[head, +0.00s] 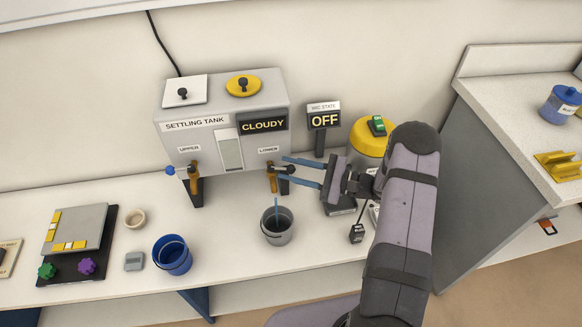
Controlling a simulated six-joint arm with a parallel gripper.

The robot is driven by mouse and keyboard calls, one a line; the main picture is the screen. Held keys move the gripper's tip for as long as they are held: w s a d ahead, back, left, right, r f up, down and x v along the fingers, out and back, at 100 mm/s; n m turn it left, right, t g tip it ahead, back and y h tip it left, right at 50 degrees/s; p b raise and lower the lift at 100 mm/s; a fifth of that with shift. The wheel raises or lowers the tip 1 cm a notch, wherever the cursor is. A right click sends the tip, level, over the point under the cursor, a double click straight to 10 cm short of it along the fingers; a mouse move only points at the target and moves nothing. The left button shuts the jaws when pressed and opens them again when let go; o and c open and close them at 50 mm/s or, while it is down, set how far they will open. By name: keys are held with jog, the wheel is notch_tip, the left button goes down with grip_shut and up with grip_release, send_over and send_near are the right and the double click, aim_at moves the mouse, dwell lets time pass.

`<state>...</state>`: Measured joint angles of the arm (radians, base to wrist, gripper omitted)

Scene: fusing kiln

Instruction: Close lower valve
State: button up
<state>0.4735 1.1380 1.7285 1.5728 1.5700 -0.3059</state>
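The settling tank (200,142) stands against the back wall, with a display reading CLOUDY. Its lower valve (271,182) is a brass tap at the front right, with a short dark handle (288,169) pointing right. A thin blue streak (277,209), like running liquid, shows between this tap and the grey bucket (277,237) below it. My gripper (282,168) comes from the right with two blue fingers apart, one above and one below the handle. It looks open; whether a finger touches the handle I cannot tell.
The upper valve (193,180) has a blue-ended handle pointing left. A blue bucket (172,256) stands front left. An OFF sign (323,117) and a yellow-topped vacuum (368,138) stand behind my gripper. Counter right of the grey bucket is partly clear.

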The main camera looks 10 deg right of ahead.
grip_shut()
jog(key=shift+w+f+n+g+y+b, duration=0.3)
jog(key=shift+n+g+b, duration=0.25)
jog(key=shift+b, duration=0.6)
jog(key=shift+w+n+g+y+b, duration=0.3)
jog(key=shift+n+g+b, duration=0.25)
jog(key=shift+g+b, duration=0.55)
jog(key=shift+w+r+n+g+y+b, duration=0.3)
jog(key=shift+n+g+b, duration=0.3)
jog(key=shift+g+b, duration=0.35)
